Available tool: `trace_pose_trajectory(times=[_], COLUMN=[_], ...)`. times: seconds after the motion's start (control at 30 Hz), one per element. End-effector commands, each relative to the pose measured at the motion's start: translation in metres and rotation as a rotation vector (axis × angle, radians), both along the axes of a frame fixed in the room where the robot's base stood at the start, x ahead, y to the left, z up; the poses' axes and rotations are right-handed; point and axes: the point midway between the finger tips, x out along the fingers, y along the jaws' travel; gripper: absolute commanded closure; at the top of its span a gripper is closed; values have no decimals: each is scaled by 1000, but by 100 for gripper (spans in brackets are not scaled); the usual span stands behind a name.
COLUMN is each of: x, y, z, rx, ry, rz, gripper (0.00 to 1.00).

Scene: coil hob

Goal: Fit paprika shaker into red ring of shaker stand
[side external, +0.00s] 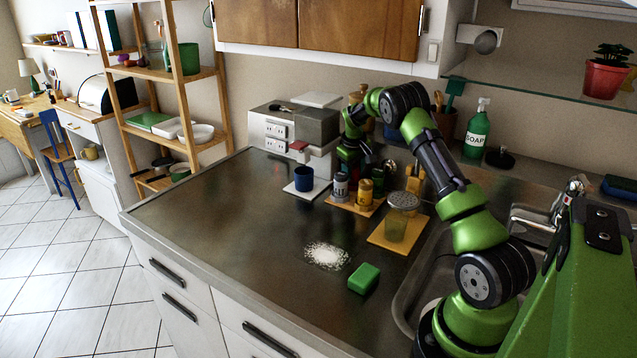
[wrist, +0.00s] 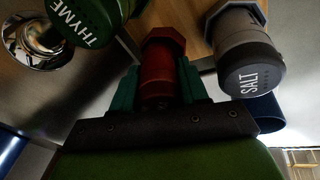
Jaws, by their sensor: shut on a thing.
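The red paprika shaker (wrist: 158,72) is between the two teal fingers of my gripper (wrist: 158,88) in the wrist view, and the gripper is shut on it. A red hexagonal piece (wrist: 163,36), which looks like the red ring, is at the shaker's far end, in line with it. I cannot tell whether the shaker is seated in it. The wooden shaker stand (side external: 372,209) carries a grey salt shaker (side external: 340,188) and a yellow shaker (side external: 364,192). In the side view my gripper (side external: 350,168) is behind these, and the held shaker is hidden.
The salt shaker (wrist: 250,62) and a green thyme shaker (wrist: 86,18) flank the held shaker closely. A blue mug (side external: 304,180) stands left of the stand. A glass-like shaker (side external: 398,222) on a board, a green sponge (side external: 364,278) and white powder (side external: 326,255) are nearer the front.

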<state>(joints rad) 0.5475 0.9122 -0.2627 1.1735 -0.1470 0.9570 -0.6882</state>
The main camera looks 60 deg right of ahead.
Motion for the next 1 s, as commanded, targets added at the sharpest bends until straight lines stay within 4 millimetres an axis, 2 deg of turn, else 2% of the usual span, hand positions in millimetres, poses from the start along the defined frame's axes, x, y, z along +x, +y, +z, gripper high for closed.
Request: trace_pose_trajectory(times=[0.03,0.3,0.43,0.83,0.87,1.0], x=[-1,0,0,0,0,0], y=[-5,-8,-6,-6,-6,-6], z=[2,4,-11,-15,-16,-15], rx=[42,230,225,222,222,222], ry=[-7,-6,-2,-2,-2,-2], rz=[-7,-1,1,0,0,0], gripper=[89,89,89,89,53,32])
